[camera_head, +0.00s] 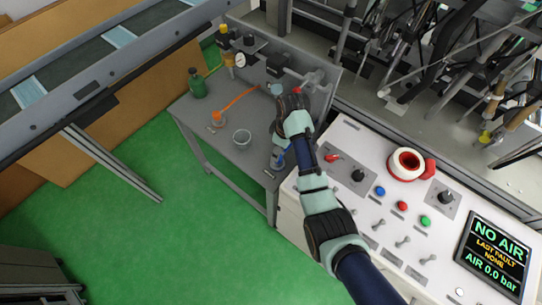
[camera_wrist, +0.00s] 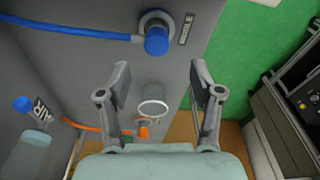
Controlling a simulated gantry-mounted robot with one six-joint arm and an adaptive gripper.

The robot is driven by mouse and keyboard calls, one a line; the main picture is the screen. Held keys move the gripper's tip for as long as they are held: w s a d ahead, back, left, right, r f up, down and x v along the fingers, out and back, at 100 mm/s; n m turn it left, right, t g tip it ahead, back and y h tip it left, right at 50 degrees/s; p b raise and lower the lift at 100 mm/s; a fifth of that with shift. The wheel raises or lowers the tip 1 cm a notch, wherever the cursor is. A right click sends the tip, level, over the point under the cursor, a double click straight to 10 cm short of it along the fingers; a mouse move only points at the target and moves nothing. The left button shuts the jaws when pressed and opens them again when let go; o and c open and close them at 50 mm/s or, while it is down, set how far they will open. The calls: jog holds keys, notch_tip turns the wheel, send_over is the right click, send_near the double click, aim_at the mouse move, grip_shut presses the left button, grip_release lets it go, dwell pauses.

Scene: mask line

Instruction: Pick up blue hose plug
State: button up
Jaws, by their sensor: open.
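The blue hose plug (camera_wrist: 157,38) stands in a round metal seat on the grey table, with a blue hose (camera_wrist: 70,32) running left from it. In the head view the blue plug (camera_head: 280,159) shows beside my forearm, partly covered by it. My gripper (camera_wrist: 159,80) is open and empty above the table. In the wrist view the plug lies above the fingertips in the picture, roughly centred between them and outside the jaws. In the head view my gripper's fingertips are hard to make out.
A clear cup (camera_wrist: 153,100) and an orange hose plug (camera_wrist: 143,131) stand on the table. A green bottle (camera_head: 197,84) stands at its far left. A blue-capped item (camera_wrist: 23,104) is by the AIR label. A control panel (camera_head: 385,215) stands right of the table.

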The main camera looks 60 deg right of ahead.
notch_tip(320, 180, down, 2)
jog(key=shift+f+b, duration=0.15)
jog(key=shift+b, duration=0.35)
jog(key=f+b, duration=0.1)
jog(key=f, duration=0.1)
jog(key=f+b, duration=0.1)
jog(key=f, duration=0.1)
jog(key=f+b, duration=0.1)
jog(key=shift+w+d+f, duration=0.2)
jog(key=shift+w+f, duration=0.2)
jog(key=shift+r, duration=0.1)
jog(key=shift+c, duration=0.2)
grip_shut()
notch_tip(320, 180, up, 20)
jog(key=p, duration=0.9)
